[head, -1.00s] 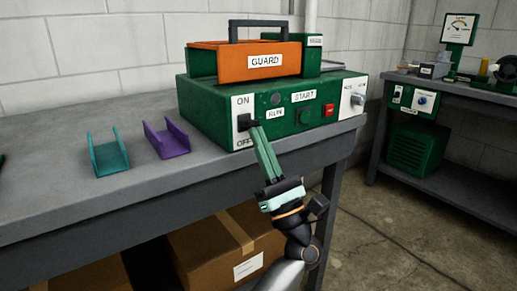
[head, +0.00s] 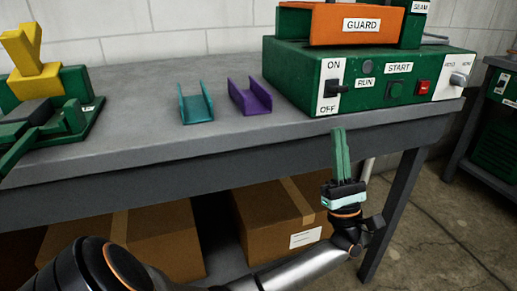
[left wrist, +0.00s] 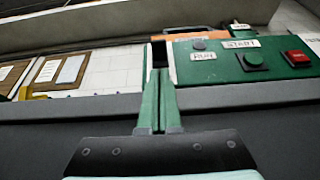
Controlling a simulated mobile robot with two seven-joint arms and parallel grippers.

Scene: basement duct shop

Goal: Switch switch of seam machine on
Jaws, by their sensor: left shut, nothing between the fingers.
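The seam machine (head: 297,91) is a green box with an orange guard (head: 345,24) on the grey bench. Its switch (head: 336,87) is a black lever on a white plate at the front left, marked ON above and OFF below. The lever sticks out near the plate's middle; I cannot tell which way it is set. The RUN lamp (head: 367,67) looks dark grey. My left gripper (head: 339,131) is shut and empty, below the switch and apart from it in the head view. In the left wrist view its fingers (left wrist: 158,72) hide the lever. My right gripper is not in view.
A green START button (head: 396,89) and a red button (head: 423,88) sit right of the switch. Teal (head: 196,104) and purple (head: 250,98) channels lie left of the machine. A yellow-and-green device (head: 48,88) stands farther left. The bench's front edge (head: 230,153) runs behind my gripper.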

